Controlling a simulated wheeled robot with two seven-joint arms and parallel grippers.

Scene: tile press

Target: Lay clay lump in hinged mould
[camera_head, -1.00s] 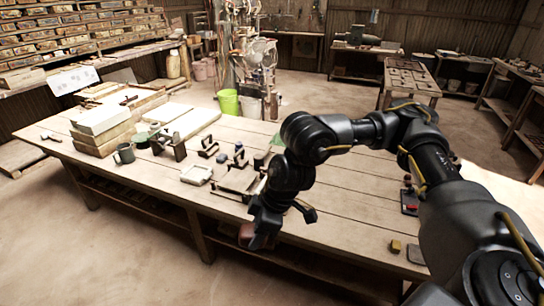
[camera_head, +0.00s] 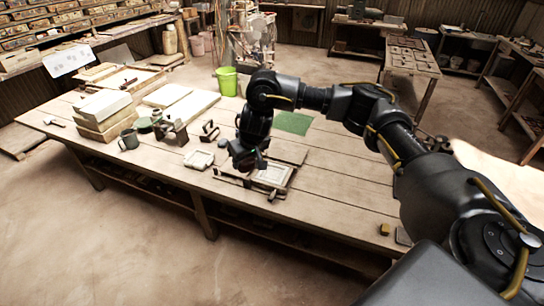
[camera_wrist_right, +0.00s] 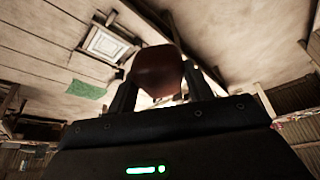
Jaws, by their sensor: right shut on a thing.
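My right gripper (camera_head: 245,163) is over the worktable, just left of the hinged mould. In the right wrist view its two fingers are shut on a reddish-brown clay lump (camera_wrist_right: 157,70). The lump is hard to make out in the head view. The hinged mould (camera_head: 273,174) lies on the table with its pale framed cavity facing up and uncovered. It also shows in the right wrist view (camera_wrist_right: 107,45), apart from the lump. My left gripper is not in view.
A green sheet (camera_head: 292,123) lies behind the mould. A small pale tray (camera_head: 199,160), a mug (camera_head: 129,140) and stacked slabs (camera_head: 104,107) stand to the left. A yellowish block (camera_head: 384,230) lies near the front right. The table between is mostly clear.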

